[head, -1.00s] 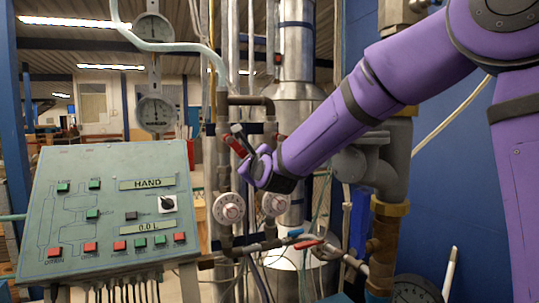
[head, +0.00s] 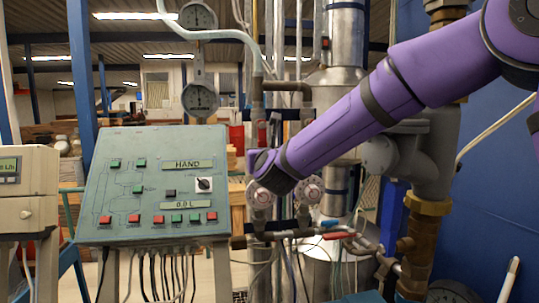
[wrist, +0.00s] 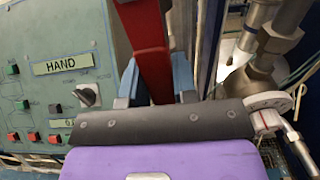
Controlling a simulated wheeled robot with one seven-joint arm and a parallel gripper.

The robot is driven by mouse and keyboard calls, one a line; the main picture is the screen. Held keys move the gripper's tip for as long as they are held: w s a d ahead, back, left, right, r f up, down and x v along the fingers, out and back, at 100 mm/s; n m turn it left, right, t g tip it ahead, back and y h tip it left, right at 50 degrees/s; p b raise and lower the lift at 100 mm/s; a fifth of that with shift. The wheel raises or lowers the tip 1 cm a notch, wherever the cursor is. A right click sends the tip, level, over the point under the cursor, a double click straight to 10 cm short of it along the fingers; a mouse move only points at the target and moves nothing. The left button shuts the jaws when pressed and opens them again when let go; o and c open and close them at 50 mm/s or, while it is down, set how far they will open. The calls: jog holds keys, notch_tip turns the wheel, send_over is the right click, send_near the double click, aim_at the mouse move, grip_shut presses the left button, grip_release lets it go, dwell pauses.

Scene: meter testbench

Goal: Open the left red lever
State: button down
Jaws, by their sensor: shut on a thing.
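The red lever (wrist: 145,30) runs from the top of the wrist view down between the two blue fingers of my gripper (wrist: 156,78). The fingers are on either side of it and closed on it. The lever's lower end is hidden behind the dark wrist edge. In the head view, my purple arm reaches in from the right, and its end is in front of the pipes above the round dials. There the fingers and the lever are mostly hidden, so the lever's angle is hard to tell.
The green control panel (head: 150,215) stands close on the left, marked HAND. Two white-and-red dials (head: 262,195) sit just below my arm's end. A small red handle (head: 340,236) is lower on the pipework. Thick grey pipes (head: 432,160) and a blue wall (head: 500,210) are on the right.

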jog(key=shift+a, duration=0.15)
dwell(0.4)
jog(key=c, duration=0.9)
grip_release()
jog(key=shift+s, duration=0.1)
jog(key=s+d, duration=0.2)
jog(key=s, duration=0.8)
jog(key=shift+s, duration=0.25)
jog(key=shift+d, duration=0.1)
